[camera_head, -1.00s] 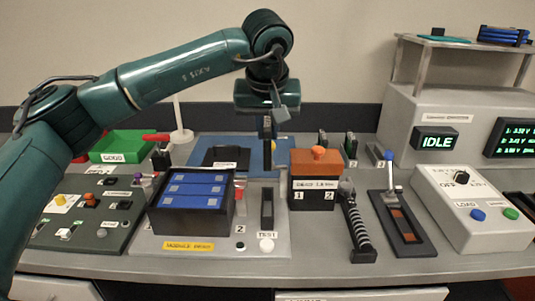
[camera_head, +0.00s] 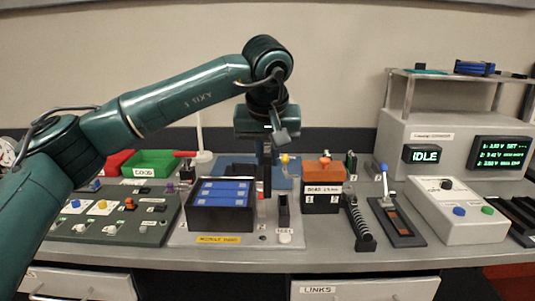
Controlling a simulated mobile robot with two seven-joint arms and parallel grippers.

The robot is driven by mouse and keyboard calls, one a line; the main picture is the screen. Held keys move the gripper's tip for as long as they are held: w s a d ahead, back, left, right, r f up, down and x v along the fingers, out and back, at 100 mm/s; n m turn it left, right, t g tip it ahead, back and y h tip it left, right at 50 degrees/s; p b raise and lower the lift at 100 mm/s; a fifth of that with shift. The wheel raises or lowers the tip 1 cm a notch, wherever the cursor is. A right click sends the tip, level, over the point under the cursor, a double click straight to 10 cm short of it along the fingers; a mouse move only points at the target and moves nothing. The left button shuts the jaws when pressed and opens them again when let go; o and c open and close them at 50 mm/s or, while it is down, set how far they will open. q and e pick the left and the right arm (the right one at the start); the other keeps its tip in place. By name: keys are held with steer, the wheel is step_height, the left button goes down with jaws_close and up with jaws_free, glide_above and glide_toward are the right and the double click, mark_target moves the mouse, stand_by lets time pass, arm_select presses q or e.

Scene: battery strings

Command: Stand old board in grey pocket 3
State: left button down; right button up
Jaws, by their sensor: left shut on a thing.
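My left gripper (camera_head: 266,168) hangs pointing down over the middle of the bench, shut on a thin, dark upright piece (camera_head: 267,184). This may be the old board, but the fingers cover much of it and I cannot read any marking. It is behind the module box with blue cells (camera_head: 224,189) and left of the orange-topped box (camera_head: 321,171). The grey pockets are too small or hidden to tell apart, and I cannot make out pocket 3. My right gripper is not in view.
A green bin (camera_head: 154,160) is at the back left, beside a red one (camera_head: 117,160). A lever switch (camera_head: 391,215) and a white control box (camera_head: 459,212) stand at the right. A blue mat (camera_head: 284,179) lies behind the gripper.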

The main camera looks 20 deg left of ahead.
arm_select(q)
steer(key=s+f+m, duration=0.1)
steer(key=s+f, duration=0.4)
steer(key=f, duration=0.6)
steer(key=s+a+f+m+h, duration=0.1)
steer(key=s+f, duration=0.4)
steer(key=f, duration=0.6)
steer(key=s+a+f+m, duration=0.1)
steer(key=s+f, duration=0.5)
steer(key=f, duration=0.5)
steer(key=shift+f, duration=0.25)
